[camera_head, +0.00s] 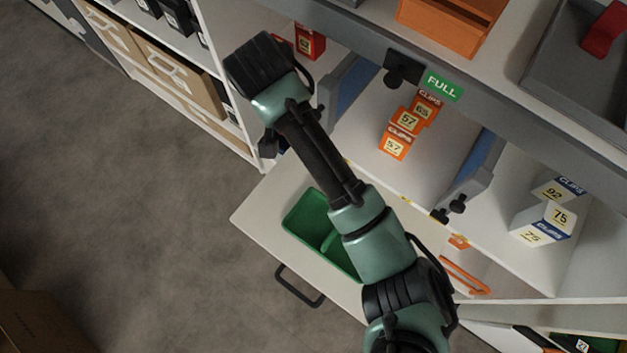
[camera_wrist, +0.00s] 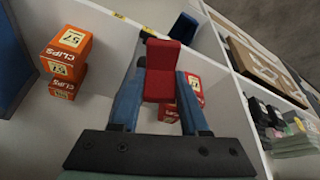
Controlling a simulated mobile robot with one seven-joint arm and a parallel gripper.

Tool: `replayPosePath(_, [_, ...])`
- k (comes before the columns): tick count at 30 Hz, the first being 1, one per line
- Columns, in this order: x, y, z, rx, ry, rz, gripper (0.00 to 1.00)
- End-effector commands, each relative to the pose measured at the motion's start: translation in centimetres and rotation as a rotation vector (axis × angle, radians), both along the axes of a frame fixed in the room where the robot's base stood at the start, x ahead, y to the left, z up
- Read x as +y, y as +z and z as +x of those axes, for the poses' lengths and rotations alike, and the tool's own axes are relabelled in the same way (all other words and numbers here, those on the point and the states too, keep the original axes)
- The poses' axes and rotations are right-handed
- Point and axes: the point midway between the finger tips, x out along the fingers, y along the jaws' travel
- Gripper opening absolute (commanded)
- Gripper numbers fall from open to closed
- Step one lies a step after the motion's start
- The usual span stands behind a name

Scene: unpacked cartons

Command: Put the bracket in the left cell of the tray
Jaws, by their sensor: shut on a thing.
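The red bracket (camera_wrist: 159,88) is L-shaped and shows in the wrist view. My gripper (camera_wrist: 161,78) is shut on it, with a blue finger on each side. In the head view my gripper and the held bracket are hidden behind my arm. A green tray (camera_head: 303,218) with a divider lies on the pulled-out drawer in the head view. My arm crosses above it and hides its right part. The tray does not show clearly in the wrist view.
Orange clip boxes (camera_head: 396,142) and white boxes (camera_head: 541,222) stand in shelf bays split by blue-grey dividers (camera_head: 469,178). Red boxes (camera_head: 310,42) stand in the bay beyond my arm. A grey bin (camera_head: 561,62) holding another red piece (camera_head: 604,30) is at the upper right.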

Motion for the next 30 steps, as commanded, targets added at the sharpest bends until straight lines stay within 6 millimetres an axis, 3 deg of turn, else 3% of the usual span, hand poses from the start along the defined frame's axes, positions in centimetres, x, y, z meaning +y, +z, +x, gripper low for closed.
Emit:
replayPosePath(2, [0.8,-0.5,-0.5,0.016,-0.069,0.008,0.0])
replayPosePath(8, [-0.3,-3.9,-2.8,0.013,-0.214,0.006,0.0])
replayPosePath(21, [-4.0,-10.3,-10.8,0.005,-0.369,0.001,0.0])
replayPosePath(30, [-4.9,-12.8,-13.0,0.003,-0.388,-0.001,0.0])
